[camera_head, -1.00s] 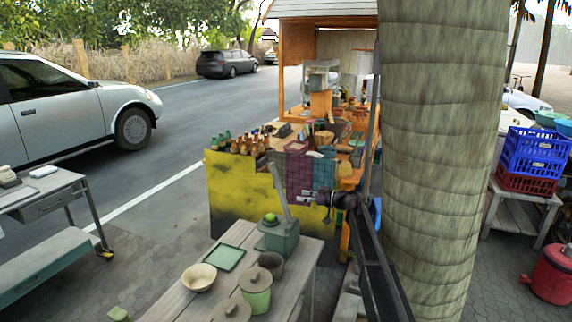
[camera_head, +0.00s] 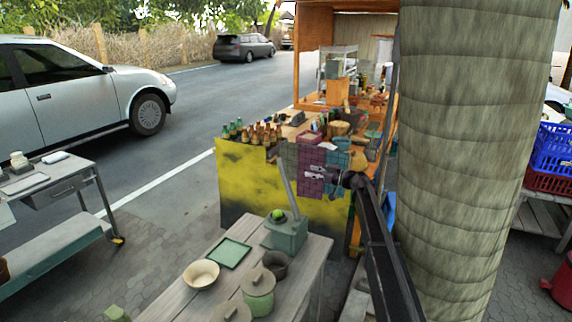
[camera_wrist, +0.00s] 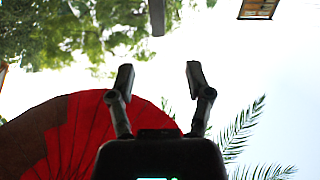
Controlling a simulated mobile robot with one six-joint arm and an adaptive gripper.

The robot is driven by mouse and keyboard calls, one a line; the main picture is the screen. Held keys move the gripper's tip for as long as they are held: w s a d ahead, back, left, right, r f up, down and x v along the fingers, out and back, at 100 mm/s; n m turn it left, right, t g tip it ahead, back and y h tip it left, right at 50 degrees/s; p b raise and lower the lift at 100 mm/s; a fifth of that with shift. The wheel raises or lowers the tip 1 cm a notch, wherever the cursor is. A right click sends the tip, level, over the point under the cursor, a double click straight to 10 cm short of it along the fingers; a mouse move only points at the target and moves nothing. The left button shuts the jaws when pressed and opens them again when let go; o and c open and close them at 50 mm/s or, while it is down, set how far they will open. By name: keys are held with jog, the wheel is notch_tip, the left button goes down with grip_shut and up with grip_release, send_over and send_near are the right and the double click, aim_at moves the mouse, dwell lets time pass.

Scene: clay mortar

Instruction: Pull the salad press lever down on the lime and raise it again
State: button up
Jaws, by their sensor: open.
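The salad press (camera_head: 287,232) is a green box on the wooden table, with a pale grey lever (camera_head: 288,187) standing up and leaning a little left. The lime (camera_head: 277,215) sits on top of the press, close by the lever's foot. My gripper (camera_head: 312,172) is up and to the right of the lever's top, apart from it as far as I can tell, and empty. In the wrist view my gripper (camera_wrist: 158,78) has its two fingers spread, pointing toward trees and sky. The press and lime are not in the wrist view.
On the same table (camera_head: 195,270) are a green tray (camera_head: 229,253), a cream bowl (camera_head: 201,274), a dark bowl (camera_head: 275,262) and a lidded green pot (camera_head: 258,290). A yellow stall counter (camera_head: 245,185) with bottles stands behind. A thick trunk-like pillar (camera_head: 450,150) rises at the right.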

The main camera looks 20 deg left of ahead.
aim_at(283, 164)
jog(key=shift+w+d, duration=0.1)
jog(key=shift+d, duration=0.15)
jog(key=shift+a, duration=0.1)
jog(key=a, duration=0.9)
jog(key=w+a, duration=0.1)
jog(key=a, duration=0.3)
jog(key=shift+a, duration=0.3)
grip_shut()
